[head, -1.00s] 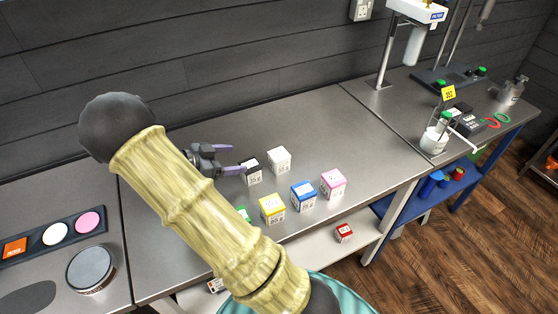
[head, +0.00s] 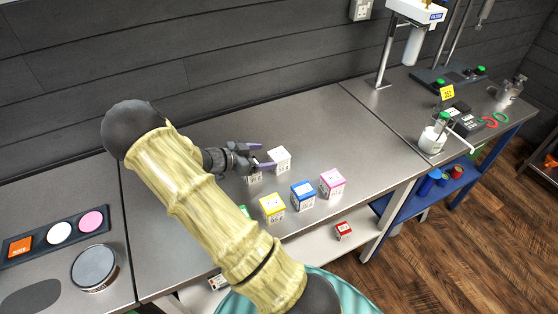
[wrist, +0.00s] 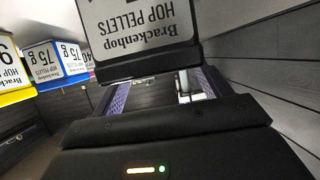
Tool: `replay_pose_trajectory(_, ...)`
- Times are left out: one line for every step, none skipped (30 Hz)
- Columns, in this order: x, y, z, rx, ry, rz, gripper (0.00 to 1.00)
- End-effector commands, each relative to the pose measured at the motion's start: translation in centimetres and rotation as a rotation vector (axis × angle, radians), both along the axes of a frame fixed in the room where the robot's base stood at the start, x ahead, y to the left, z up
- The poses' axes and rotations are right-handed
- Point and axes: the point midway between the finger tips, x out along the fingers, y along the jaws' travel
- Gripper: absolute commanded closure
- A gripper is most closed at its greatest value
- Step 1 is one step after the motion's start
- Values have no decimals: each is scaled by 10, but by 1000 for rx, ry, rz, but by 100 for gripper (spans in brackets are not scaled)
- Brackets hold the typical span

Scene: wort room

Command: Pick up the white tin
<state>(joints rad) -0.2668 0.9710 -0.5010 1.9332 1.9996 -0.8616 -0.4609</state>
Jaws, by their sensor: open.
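The white tin (head: 281,160) stands upright on the steel bench in the head view, just right of my gripper's fingertips. My gripper (head: 266,156) is open and empty, its purple fingers pointing right toward the tin. The lower fingertip overlaps the tin's left edge in the picture; I cannot tell whether it touches. A black-topped tin (head: 255,178) stands just below my gripper and is partly hidden by it. In the wrist view my open fingers (wrist: 165,88) show beyond a close, dark-edged tin (wrist: 140,25) labelled hop pellets. I cannot clearly make out the white tin there.
Yellow (head: 272,208), blue (head: 302,195) and pink (head: 332,183) tins stand in front; a green tin (head: 244,211) is mostly behind my arm. A red tin (head: 343,230) sits on the lower shelf. The bench behind the white tin is clear up to the wall.

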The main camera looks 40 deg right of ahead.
Motion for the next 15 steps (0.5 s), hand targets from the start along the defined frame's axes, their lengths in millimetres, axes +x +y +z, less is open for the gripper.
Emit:
replay_pose_trajectory(-1, -3, 0, -2, 3, -1, 24)
replay_pose_trajectory(-2, -5, 0, -2, 3, -1, 24)
replay_pose_trajectory(-4, -9, -1, -2, 3, -1, 24)
replay_pose_trajectory(-5, -13, -2, -3, 4, -2, 24)
replay_pose_trajectory(-6, -17, -3, -2, 5, -1, 24)
replay_pose_trajectory(-8, -22, -4, -3, 4, -2, 24)
replay_pose_trajectory(-9, -26, -6, -3, 5, -1, 24)
replay_pose_trajectory(-10, -30, -7, -3, 6, -1, 24)
replay_pose_trajectory(-10, -35, -10, -2, 4, -1, 24)
replay_pose_trajectory(-11, -38, -12, -3, 3, -1, 24)
replay_pose_trajectory(-11, -41, -13, -2, 2, -1, 24)
replay_pose_trajectory(-11, -44, -15, -1, 0, -1, 24)
replay_pose_trajectory(-12, -46, -16, -2, 0, -1, 24)
replay_pose_trajectory(-12, -47, -16, -1, -1, 0, 24)
replay_pose_trajectory(-11, -47, -17, -1, -1, 0, 24)
